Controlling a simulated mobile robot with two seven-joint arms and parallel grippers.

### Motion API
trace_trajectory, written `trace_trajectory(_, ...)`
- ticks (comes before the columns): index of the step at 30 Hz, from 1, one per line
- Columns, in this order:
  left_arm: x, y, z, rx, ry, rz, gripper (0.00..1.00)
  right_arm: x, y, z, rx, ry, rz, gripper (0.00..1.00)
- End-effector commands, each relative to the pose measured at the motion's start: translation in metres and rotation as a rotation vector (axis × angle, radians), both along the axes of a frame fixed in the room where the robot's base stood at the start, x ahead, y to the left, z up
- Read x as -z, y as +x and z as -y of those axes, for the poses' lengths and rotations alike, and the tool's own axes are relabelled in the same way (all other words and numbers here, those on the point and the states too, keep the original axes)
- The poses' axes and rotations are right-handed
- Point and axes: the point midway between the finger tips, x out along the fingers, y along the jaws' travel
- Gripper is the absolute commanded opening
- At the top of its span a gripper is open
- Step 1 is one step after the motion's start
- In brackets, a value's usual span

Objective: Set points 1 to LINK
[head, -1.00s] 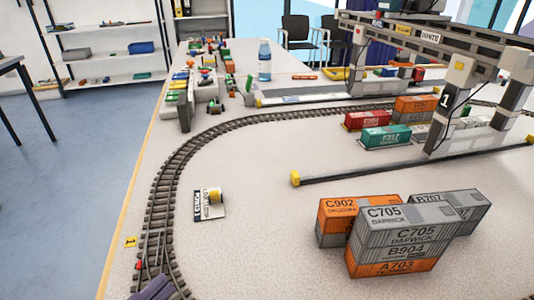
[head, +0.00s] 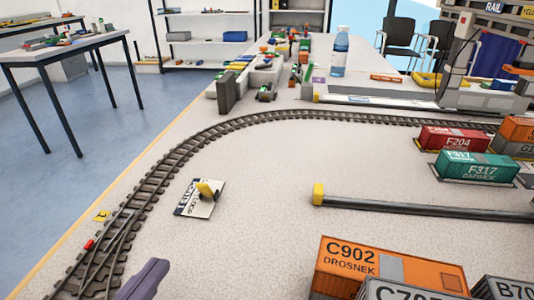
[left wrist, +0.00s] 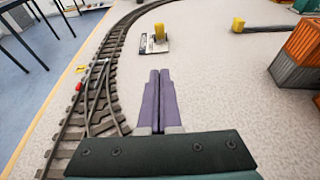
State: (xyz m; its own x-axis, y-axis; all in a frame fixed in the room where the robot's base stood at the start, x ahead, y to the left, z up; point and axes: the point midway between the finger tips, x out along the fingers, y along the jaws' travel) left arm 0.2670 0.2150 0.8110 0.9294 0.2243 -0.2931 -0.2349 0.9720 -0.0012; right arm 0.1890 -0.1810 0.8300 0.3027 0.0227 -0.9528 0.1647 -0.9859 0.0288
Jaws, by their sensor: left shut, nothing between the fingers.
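The points lever is a yellow handle (head: 207,189) on a small white plate (head: 199,203) with black lettering, lying on the table inside the track curve. The lettering is too small to read surely. The handle and plate also show in the left wrist view (left wrist: 159,33), ahead of my fingers. The points (head: 100,255), where the track splits, lie at lower left with a red marker (head: 89,245) and a small yellow tag (head: 101,216) beside them. My left gripper's purple fingers (left wrist: 160,72) are shut and empty, short of the plate. My right gripper is not seen.
A dark rail with a yellow end stop (head: 318,194) runs right of the lever. Stacked containers, with orange C902 (head: 370,262) on top, stand at lower right. Red and green containers (head: 475,167) stand farther back. The table between lever and rail is clear.

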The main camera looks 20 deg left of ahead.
Motion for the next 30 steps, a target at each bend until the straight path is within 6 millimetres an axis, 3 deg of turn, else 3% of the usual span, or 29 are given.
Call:
trace_trajectory(5,0.005,0.02,-0.004,-0.001,0.001,0.004,0.0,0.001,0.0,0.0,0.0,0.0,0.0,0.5)
trace_trajectory(16,0.029,0.092,-0.022,0.0,0.002,0.004,0.0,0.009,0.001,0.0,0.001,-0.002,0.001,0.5)
trace_trajectory(18,0.019,0.103,-0.024,0.0,0.001,0.003,0.0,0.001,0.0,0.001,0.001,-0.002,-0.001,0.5)
trace_trajectory(24,0.01,0.121,-0.029,0.0,0.001,0.002,0.0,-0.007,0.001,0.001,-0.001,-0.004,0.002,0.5)
trace_trajectory(30,0.01,0.126,-0.03,0.002,0.0,0.0,0.0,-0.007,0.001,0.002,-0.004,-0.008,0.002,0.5)
